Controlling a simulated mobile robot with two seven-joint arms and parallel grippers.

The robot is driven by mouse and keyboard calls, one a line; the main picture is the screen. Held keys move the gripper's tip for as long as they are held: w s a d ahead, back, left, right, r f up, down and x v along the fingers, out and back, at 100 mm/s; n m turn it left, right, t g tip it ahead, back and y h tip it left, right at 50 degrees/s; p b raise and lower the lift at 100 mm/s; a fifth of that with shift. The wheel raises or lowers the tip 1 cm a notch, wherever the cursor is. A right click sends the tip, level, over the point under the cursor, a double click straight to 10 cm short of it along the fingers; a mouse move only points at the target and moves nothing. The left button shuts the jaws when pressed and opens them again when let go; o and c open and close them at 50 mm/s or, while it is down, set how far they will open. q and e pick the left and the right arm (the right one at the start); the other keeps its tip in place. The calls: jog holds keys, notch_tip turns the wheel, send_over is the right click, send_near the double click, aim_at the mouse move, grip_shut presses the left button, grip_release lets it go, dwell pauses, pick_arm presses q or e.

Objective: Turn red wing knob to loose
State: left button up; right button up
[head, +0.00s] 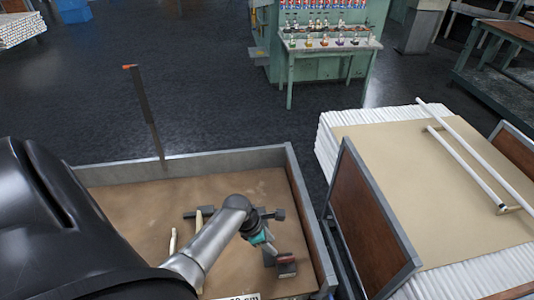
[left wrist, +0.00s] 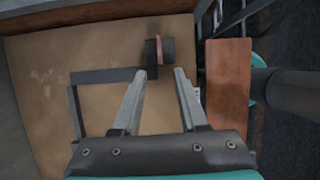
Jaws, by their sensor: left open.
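A dark block with a dull red strip (head: 286,259), which looks like the red wing knob, sits low in the brown-floored tray. My left gripper (head: 268,247) is beside the block in the head view. In the left wrist view my left gripper (left wrist: 163,75) is open and empty, its fingertips just short of the reddish piece. I cannot tell whether they touch it. My right gripper is not in view.
Dark bars (left wrist: 110,76) lie near the dark cylinder. Pale tool handles (head: 173,243) lie in the tray (head: 225,160), whose grey rim stands close around my arm. A brown panel (head: 365,225) and a stack of white tubing (head: 328,145) stand to the right.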

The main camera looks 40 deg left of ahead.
pick_arm(q)
jog(key=shift+v, duration=1.2)
jog(key=shift+s, duration=0.1)
